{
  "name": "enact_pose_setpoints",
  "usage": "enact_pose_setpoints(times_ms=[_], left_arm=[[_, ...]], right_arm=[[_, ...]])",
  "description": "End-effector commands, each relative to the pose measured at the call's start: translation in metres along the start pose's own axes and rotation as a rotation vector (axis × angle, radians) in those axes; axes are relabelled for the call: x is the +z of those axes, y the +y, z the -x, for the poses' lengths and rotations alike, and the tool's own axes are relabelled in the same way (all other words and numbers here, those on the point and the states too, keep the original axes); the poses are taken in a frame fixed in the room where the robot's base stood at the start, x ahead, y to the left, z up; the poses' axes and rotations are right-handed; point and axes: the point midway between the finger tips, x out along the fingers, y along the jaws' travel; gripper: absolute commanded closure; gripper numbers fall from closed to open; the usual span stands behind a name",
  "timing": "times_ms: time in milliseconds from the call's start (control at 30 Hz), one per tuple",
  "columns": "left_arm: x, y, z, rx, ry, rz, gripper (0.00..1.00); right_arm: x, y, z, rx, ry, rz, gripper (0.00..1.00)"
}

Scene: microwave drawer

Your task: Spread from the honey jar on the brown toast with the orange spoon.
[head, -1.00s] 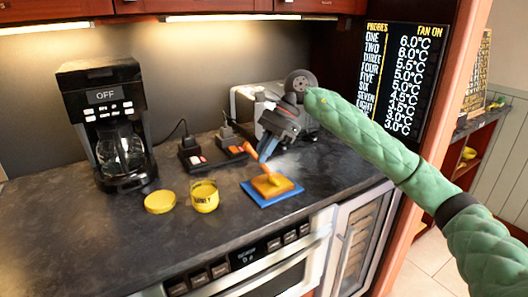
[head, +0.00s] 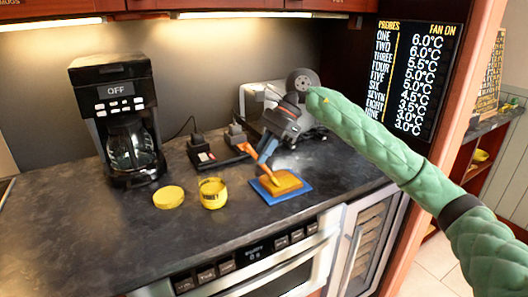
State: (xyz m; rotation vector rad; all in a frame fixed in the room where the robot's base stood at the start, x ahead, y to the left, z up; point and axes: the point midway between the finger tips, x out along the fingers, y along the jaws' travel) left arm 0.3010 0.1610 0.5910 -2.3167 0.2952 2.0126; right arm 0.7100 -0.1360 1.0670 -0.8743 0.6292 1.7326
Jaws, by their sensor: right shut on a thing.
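My right gripper (head: 264,158) is shut on the orange spoon (head: 246,149), and its fingers point down above the toast. The spoon's low end is at the left part of the brown toast (head: 293,188); I cannot tell if it touches. The toast lies on a blue square board (head: 264,194), and a yellow layer shows on its top. The yellow honey jar (head: 213,194) stands open and upright left of the board. Its round yellow lid (head: 169,197) lies flat on the counter left of the jar. My left gripper is not in view.
A black coffee maker (head: 121,120) stands at the back left. Black devices (head: 203,150) with a cord sit behind the jar. A silver appliance (head: 258,98) stands behind my gripper. The dark counter (head: 85,225) is clear at the front left.

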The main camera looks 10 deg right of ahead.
Motion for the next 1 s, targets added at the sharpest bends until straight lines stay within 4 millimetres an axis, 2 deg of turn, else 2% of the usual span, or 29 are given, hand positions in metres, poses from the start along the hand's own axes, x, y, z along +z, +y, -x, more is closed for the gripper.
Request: enact_pose_setpoints(times_ms=[600, 1000], left_arm=[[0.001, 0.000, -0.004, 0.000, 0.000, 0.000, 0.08], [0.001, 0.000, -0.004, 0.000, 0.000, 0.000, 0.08]], right_arm=[[0.001, -0.021, 0.001, 0.000, 0.000, 0.000, 1.00], [0.001, -0.023, 0.001, 0.000, 0.000, 0.000, 1.00]])
